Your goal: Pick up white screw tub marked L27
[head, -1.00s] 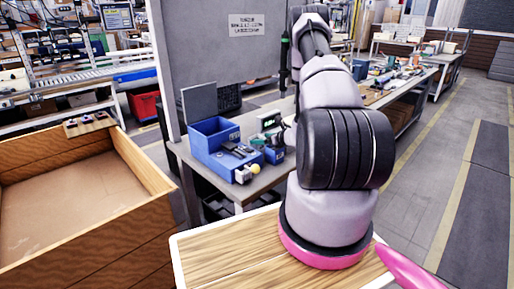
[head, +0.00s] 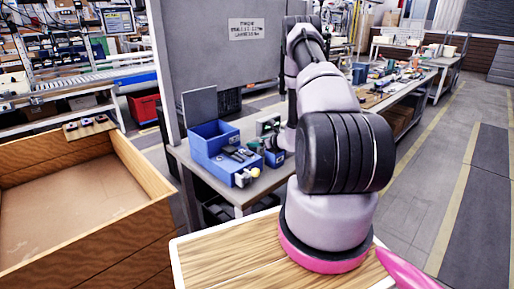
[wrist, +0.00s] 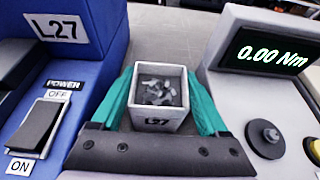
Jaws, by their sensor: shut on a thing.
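The white screw tub marked L27 (wrist: 158,118) is in the middle of the wrist view, upright, with grey screws (wrist: 160,91) inside. My gripper (wrist: 160,76) has teal fingers on its left and right sides and is shut on it. The dark palm bar crosses in front of the tub's lower edge. The tub's underside is hidden, so I cannot tell whether it touches the surface below. In the head view my arm covers part of the bench, and the tub cannot be made out clearly.
A blue housing with an L27 label (wrist: 62,29) and a power switch (wrist: 37,128) stands close on the left. A torque meter reading 0.00 Nm (wrist: 268,53) stands close on the right. In the head view, a blue bin (head: 213,135) sits on the grey bench (head: 240,195).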

